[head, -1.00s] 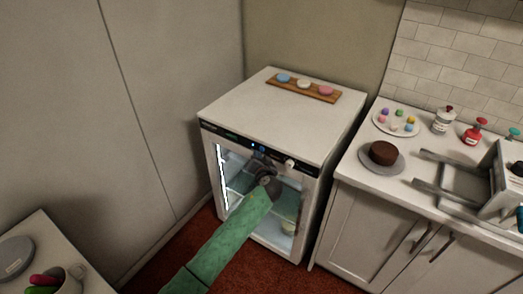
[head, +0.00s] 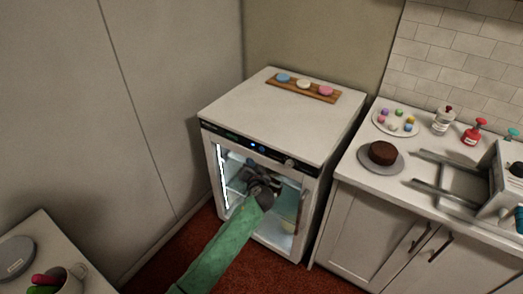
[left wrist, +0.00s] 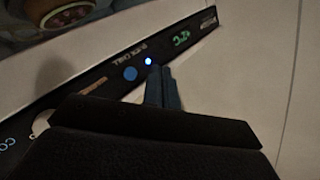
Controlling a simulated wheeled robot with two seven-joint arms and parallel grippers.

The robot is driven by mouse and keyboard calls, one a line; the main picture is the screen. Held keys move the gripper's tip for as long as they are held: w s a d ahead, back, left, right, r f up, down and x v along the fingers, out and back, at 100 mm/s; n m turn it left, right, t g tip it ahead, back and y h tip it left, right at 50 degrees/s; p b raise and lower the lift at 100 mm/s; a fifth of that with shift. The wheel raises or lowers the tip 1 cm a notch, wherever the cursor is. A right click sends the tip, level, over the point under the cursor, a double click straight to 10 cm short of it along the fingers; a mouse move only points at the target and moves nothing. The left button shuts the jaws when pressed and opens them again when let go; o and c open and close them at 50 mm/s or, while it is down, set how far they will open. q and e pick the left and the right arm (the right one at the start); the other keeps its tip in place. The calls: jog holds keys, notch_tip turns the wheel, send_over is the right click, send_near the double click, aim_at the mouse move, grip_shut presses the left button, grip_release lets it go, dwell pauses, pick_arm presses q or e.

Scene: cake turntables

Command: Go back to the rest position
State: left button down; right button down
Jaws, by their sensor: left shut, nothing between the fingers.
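My left gripper (head: 253,172) is in front of the small white fridge (head: 222,110), just below its black control panel. Its green-sleeved arm comes up from the bottom of the head view. In the left wrist view the two fingers (left wrist: 163,88) are together and empty, with the panel (left wrist: 95,88) and its lit blue light behind them. I cannot tell whether they touch it. The arm hides part of the lit fridge front. My right gripper is in neither view.
A wooden board with several macarons (head: 304,84) lies on the fridge top. A counter at right holds a chocolate cake (head: 383,153), a plate of coloured pieces (head: 396,122) and bottles. Red floor shows between.

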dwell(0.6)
